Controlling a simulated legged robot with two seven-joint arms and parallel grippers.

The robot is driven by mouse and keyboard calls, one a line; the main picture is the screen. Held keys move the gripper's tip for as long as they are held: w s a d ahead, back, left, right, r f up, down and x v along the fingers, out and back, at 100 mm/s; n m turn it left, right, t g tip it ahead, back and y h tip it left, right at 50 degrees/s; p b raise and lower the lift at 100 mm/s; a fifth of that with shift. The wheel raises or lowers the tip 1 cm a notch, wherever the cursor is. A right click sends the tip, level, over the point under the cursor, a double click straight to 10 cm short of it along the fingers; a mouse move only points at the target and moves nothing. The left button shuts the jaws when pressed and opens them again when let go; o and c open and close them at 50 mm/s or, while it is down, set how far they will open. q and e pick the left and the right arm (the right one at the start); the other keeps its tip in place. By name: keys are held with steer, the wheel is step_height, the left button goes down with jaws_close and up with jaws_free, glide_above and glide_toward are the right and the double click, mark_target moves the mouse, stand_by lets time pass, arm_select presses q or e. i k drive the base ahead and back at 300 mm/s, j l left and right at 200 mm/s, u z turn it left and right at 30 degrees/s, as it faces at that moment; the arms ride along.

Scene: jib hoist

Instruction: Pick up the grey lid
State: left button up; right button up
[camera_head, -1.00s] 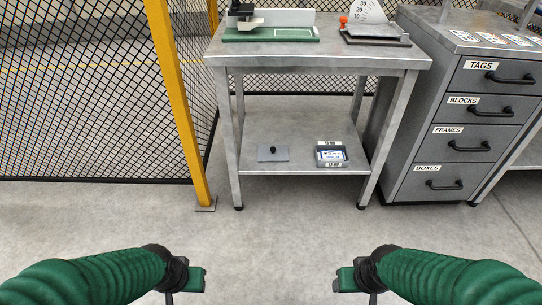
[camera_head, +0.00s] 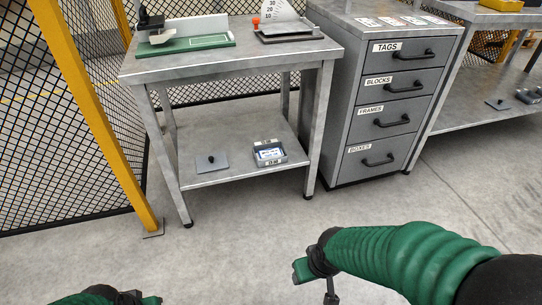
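A flat grey lid (camera_head: 212,163) with a small black knob lies on the lower shelf (camera_head: 235,140) of the metal table. A second flat grey plate with a black knob (camera_head: 498,104) lies on the low shelf of the bench at the far right. My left gripper (camera_head: 140,299) is at the bottom edge, mostly cut off. My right gripper (camera_head: 304,272) is low in front of the table, well short of both shelves and touching nothing visible. The fingers of both are too hidden to tell whether they are open.
A grey box with a display (camera_head: 269,152) sits right of the lid. The tabletop (camera_head: 230,60) and table legs surround the shelf. A drawer cabinet (camera_head: 390,100) stands to the right, a yellow post (camera_head: 95,115) and mesh fence to the left. Floor in front is clear.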

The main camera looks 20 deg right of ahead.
mark_target(218, 161)
steer(key=i, duration=1.35)
